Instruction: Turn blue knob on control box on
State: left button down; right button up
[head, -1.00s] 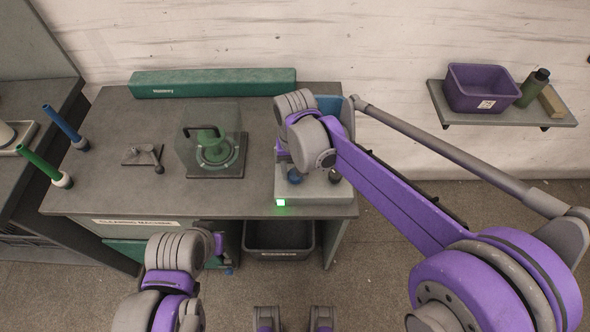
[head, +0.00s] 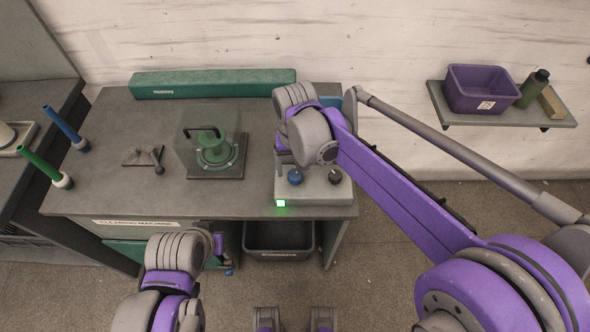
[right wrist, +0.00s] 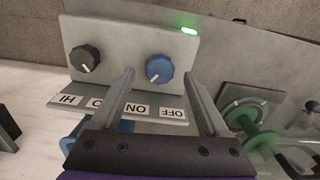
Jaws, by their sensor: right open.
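The control box (head: 314,195) stands at the right front of the table, with a blue knob (head: 295,177) and a black knob (head: 335,176) on top. In the right wrist view, the blue knob (right wrist: 159,69) has a white mark slanting down-left, toward the ON label (right wrist: 136,108) rather than the OFF label (right wrist: 172,113). My right gripper (right wrist: 160,74) is open and empty, its fingers apart on either side of the knob in that view; contact is not visible. In the head view its tips are mostly hidden behind the wrist. My left gripper (head: 226,257) is low in front of the table, its jaws unclear.
A green light (head: 281,203) glows on the box's front corner. A clear-covered machine (head: 213,150) stands left of the box, a long green case (head: 212,84) behind. A dark bin (head: 279,238) sits below. A wall shelf (head: 505,117) is at right.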

aim_at(295, 175)
notch_tip(295, 175, up, 9)
jog(key=shift+p, duration=0.3)
jog(key=shift+f, duration=0.15)
jog(key=s+d+f+t+p, duration=0.1)
jog(key=s+d+f, duration=0.3)
jog(key=s+d, duration=0.4)
jog(key=s+d+f+t+p, duration=0.1)
jog(key=s+d+f+t, duration=0.3)
jog(key=s+d, duration=0.4)
jog(key=shift+d+m, duration=0.4)
jog(key=shift+d, duration=0.45)
